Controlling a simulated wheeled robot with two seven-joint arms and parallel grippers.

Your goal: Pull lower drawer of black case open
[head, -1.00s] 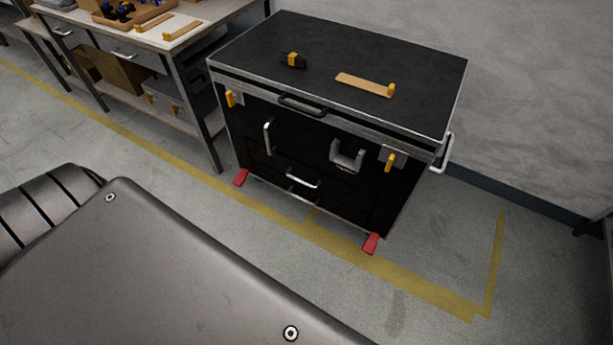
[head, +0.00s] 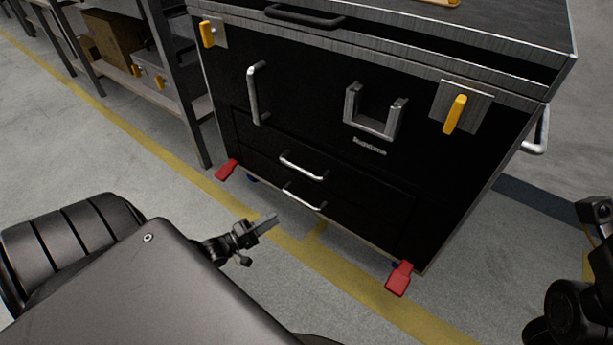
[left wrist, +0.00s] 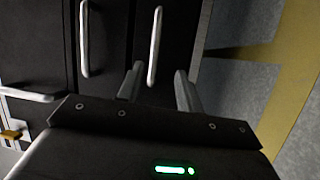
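The black case (head: 300,110) stands ahead of me on the floor. The lower drawer (head: 355,220) is shut, with a silver bar handle (head: 304,198); the upper drawer's handle (head: 302,168) is just above it. My left gripper (head: 270,222) is in front of the case, below and left of the lower handle. In the left wrist view, its two fingers (left wrist: 159,85) are apart, and the lower handle (left wrist: 155,45) lies ahead in line with the gap between them. The gripper holds nothing. Part of my right arm shows at the right edge; its gripper cannot be made out.
Red foot levers (head: 399,279) stick out at the case's bottom corners. A grey U-shaped bracket (head: 376,112), a vertical handle (head: 254,92) and yellow latches (head: 455,113) are on its front. A workbench (head: 180,75) stands to the left. The floor before the case is clear.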

